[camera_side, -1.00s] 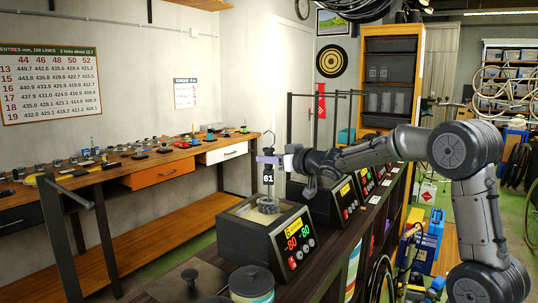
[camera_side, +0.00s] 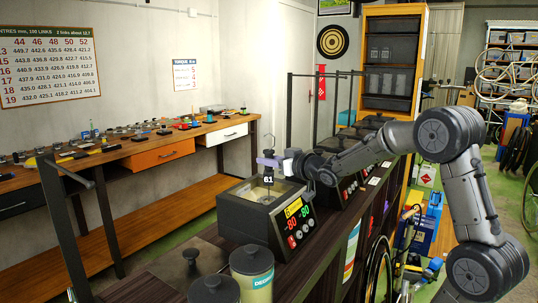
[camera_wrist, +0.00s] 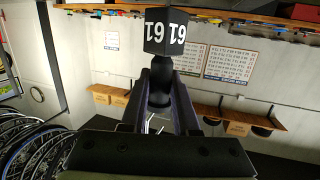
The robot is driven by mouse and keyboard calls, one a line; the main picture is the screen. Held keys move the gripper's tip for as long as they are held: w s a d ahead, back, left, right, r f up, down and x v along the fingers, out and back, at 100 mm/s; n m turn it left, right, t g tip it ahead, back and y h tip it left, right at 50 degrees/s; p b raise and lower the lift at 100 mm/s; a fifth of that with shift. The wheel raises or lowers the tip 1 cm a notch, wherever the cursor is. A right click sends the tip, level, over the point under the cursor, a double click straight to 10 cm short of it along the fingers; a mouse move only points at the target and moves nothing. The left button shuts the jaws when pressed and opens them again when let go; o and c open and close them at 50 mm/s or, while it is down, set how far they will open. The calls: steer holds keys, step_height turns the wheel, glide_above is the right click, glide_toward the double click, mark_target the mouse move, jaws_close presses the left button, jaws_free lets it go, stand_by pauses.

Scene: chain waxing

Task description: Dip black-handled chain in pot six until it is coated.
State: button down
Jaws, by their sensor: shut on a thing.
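My gripper (camera_side: 270,161), with purple fingers, is shut on the black handle (camera_side: 268,151) of the chain hanger in the side view. A black tag (camera_side: 268,180) marked 61 hangs below the fingers, just above pot six (camera_side: 238,211). The chain below the tag is down inside the open pot and mostly hidden by it, so its coating cannot be told. The pot is a dark square box with a pale inside, a yellow label and a red and green display. In the wrist view, the fingers (camera_wrist: 160,92) grip the handle, with the tag (camera_wrist: 166,32) upside down.
Two lidded cans (camera_side: 252,268) (camera_side: 215,288) stand in front of the pot on the dark bench. More heater boxes (camera_side: 338,178) stand in a row behind it, close to my wrist. A wooden workbench (camera_side: 150,150) with small parts runs along the left wall.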

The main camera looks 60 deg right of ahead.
mark_target(269, 172)
steer(key=shift+f, duration=1.4)
stand_by(6.6)
